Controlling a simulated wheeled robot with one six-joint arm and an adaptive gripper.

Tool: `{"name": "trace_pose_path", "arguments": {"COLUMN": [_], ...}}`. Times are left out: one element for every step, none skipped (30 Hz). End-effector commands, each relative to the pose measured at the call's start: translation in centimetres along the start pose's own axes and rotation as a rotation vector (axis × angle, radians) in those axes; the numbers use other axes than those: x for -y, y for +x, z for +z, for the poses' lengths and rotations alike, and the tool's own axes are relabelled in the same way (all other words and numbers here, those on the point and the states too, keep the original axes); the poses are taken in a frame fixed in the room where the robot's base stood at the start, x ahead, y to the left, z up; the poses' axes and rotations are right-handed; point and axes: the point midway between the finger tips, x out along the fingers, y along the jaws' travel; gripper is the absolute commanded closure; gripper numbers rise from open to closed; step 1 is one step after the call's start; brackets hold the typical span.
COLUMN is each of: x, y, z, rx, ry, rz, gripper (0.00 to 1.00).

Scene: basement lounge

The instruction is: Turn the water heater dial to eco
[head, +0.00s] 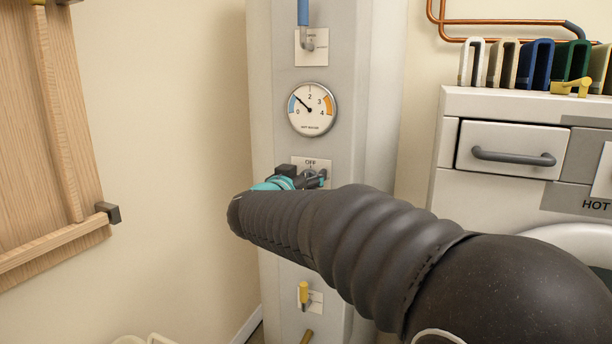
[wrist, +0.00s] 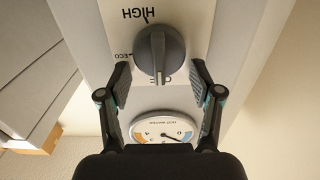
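The water heater dial (wrist: 158,55) is a round dark grey knob with a raised grip bar, seen upside down in the wrist view. Its plate reads HIGH above, ECO (wrist: 124,56) at the left and a partly hidden label below. My gripper (wrist: 160,77) is open, one finger on each side of the knob, with gaps visible. In the head view my gripper (head: 298,180) is at the dial's plate (head: 312,162), marked OFF; my arm hides most of the dial.
A round gauge (head: 312,109) sits above the dial on the white heater column (head: 270,70). A blue-handled valve (head: 303,14) is higher and a yellow-handled valve (head: 304,293) lower. A white cabinet with a drawer (head: 512,149) stands at right, a wooden frame (head: 42,130) at left.

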Motion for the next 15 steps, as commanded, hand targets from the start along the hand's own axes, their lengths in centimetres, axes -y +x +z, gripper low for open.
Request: {"name": "trace_pose_path", "arguments": {"x": [0.0, 0.0, -0.01, -0.01, -0.01, -0.01, -0.01, -0.01, -0.02, -0.02, -0.03, -0.04, -0.05, -0.07, -0.1], "y": [-0.01, -0.01, -0.01, -0.01, -0.01, -0.01, -0.01, -0.01, -0.01, -0.01, -0.01, -0.01, -0.01, -0.01, -0.01], "z": [0.0, 0.0, 0.0, 0.0, 0.01, 0.01, 0.01, 0.01, 0.01, 0.02, 0.02, 0.03, 0.03, 0.03, 0.04], "rx": [0.0, 0.0, 0.0, 0.0, 0.0, 0.0, 0.0, 0.0, 0.0, 0.0, 0.0, 0.0, 0.0, 0.0, 0.0], "ry": [0.0, 0.0, 0.0, 0.0, 0.0, 0.0, 0.0, 0.0, 0.002, 0.004, 0.007, 0.013, 0.019, 0.026, 0.038], "rz": [0.0, 0.0, 0.0, 0.0, 0.0, 0.0, 0.0, 0.0, 0.0, 0.0, 0.0, 0.0, 0.0, 0.0, 0.0], "gripper": [0.56, 0.63, 0.73, 0.81, 0.85, 0.85, 0.85, 0.85, 0.85, 0.85, 0.85, 0.85, 0.85, 0.85, 0.85]}}
